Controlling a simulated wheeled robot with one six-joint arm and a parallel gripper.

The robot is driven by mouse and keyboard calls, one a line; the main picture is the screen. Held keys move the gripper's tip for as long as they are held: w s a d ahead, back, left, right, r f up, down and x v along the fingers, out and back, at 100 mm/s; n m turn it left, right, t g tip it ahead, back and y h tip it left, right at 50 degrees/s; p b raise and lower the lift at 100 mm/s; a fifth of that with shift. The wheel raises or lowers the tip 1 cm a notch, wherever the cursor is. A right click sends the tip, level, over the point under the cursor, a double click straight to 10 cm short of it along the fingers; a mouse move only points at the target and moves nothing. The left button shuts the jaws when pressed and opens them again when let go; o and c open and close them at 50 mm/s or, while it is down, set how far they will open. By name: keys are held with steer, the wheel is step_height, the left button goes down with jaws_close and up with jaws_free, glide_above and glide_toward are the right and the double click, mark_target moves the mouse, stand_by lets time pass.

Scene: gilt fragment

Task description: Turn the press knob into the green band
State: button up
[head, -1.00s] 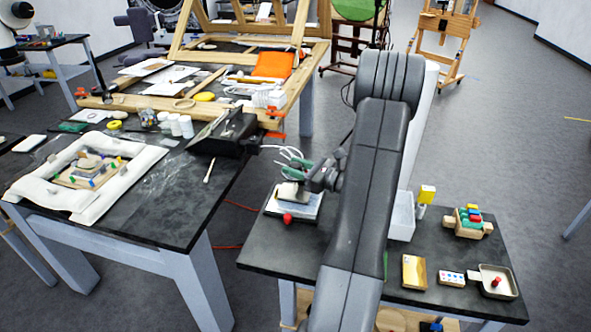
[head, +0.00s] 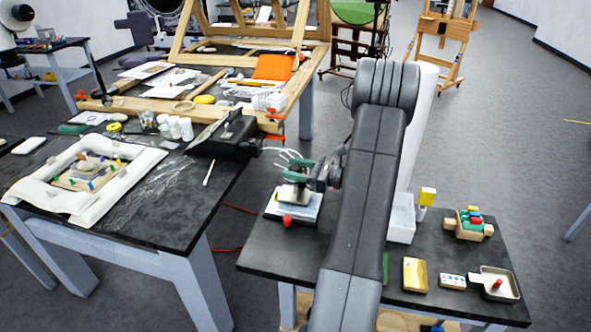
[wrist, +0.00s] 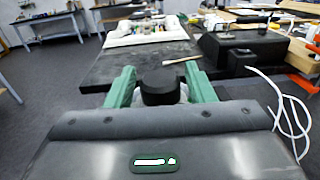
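The press (head: 302,207) stands at the left end of the small dark table, a pale flat block with a red ball (head: 287,221) at its front. In the wrist view its black round knob (wrist: 160,86) stands between the green fingers of my gripper (wrist: 160,82). One finger is on each side, with a narrow gap showing beside the knob, so the gripper looks open around it. In the head view my gripper (head: 297,170) is over the press, partly hidden by my arm. I cannot make out a green band or a pointer.
A white bin (head: 401,220), a yellow-topped post (head: 427,196), a toy-like block set (head: 469,224) and a small tray (head: 498,284) stand to the right on the same table. A larger black worktable (head: 165,205) lies left. White cables (wrist: 285,115) hang right in the wrist view.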

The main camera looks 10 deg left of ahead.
steer(key=shift+o, duration=0.3)
steer(key=shift+d, duration=0.1)
steer(key=s+d+b, duration=0.1)
steer(key=d+b, duration=0.1)
steer(key=d, duration=1.1)
steer(key=shift+d+b, duration=0.3)
steer(key=shift+b, duration=0.05)
steer(key=shift+s+a, duration=0.1)
steer(key=a+p, duration=0.1)
steer(key=a, duration=0.3)
steer(key=a+p, duration=0.1)
steer(key=a, duration=0.4)
steer(key=w+a+p, duration=0.1)
steer(key=a, duration=0.3)
steer(key=shift+a, duration=0.4)
steer(key=shift+w+d+t, duration=0.1)
steer(key=shift+t, duration=0.2)
